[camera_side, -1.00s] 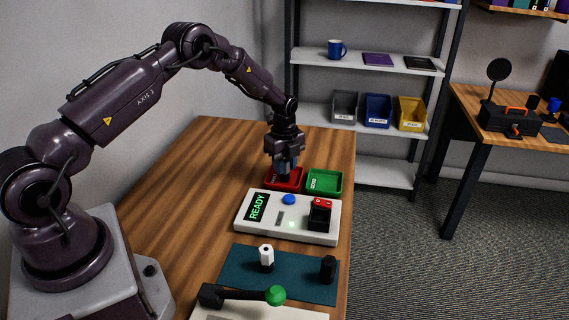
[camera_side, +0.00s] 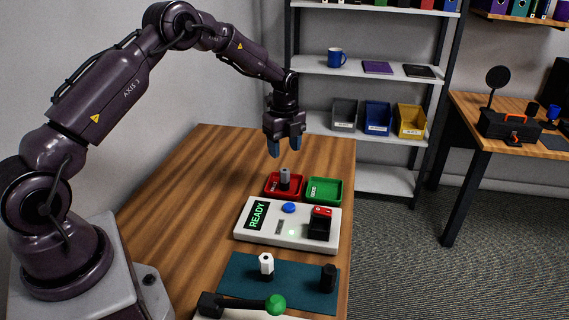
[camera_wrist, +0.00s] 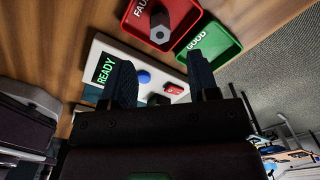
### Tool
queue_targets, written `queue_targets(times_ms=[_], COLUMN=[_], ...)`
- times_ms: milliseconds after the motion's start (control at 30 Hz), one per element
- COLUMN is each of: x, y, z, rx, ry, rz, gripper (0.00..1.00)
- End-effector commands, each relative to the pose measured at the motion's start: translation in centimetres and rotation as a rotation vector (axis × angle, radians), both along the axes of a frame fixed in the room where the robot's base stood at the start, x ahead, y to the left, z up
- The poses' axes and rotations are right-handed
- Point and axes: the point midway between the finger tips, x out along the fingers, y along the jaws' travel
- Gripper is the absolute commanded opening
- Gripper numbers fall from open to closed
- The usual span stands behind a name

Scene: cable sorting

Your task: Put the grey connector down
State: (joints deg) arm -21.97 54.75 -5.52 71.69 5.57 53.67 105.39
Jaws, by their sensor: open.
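The grey connector (camera_side: 285,177) stands upright in the red tray (camera_side: 271,192). It also shows in the wrist view (camera_wrist: 160,30), inside the red tray marked with letters starting "FAU" (camera_wrist: 184,8). My gripper (camera_side: 287,152) is open and empty, above the red tray and apart from the connector. In the wrist view the two fingers (camera_wrist: 161,80) are spread wide with nothing between them. The green tray (camera_side: 323,199), marked GOOD in the wrist view, is empty beside the red one.
A white test box (camera_side: 262,232) with a READY display, blue button and black socket stands in front of the trays. A white connector (camera_side: 266,262) and a black connector (camera_side: 328,272) stand on a teal mat (camera_side: 295,282). A green-knobbed lever (camera_side: 275,304) is nearest.

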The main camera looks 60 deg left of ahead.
Motion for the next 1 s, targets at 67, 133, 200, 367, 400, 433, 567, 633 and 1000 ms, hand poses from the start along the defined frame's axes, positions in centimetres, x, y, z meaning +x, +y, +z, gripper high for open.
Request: queue_targets(times_ms=[67, 133, 200, 367, 400, 433, 567, 633, 1000], x=[0.0, 0.0, 0.0, 0.0, -0.1, -0.1, -0.6, -1.5, -12.6], y=[0.0, 0.0, 0.0, 0.0, -0.1, -0.2, -1.5, -2.9, -11.1], z=[1.6, 2.5, 3.3, 4.0, 4.2, 4.4, 7.4, 10.2, 23.1], rx=[0.001, 0.001, 0.001, 0.0, 0.001, 0.002, 0.016, 0.026, -0.03], ry=[-0.002, -0.002, -0.002, 0.001, 0.0, -0.003, -0.032, -0.062, -0.267], rz=[0.0, 0.0, 0.0, -0.001, 0.002, 0.007, 0.083, 0.167, 0.775], gripper=[0.55, 0.55, 0.55, 0.55, 0.55, 0.55, 0.55, 0.55, 0.55])
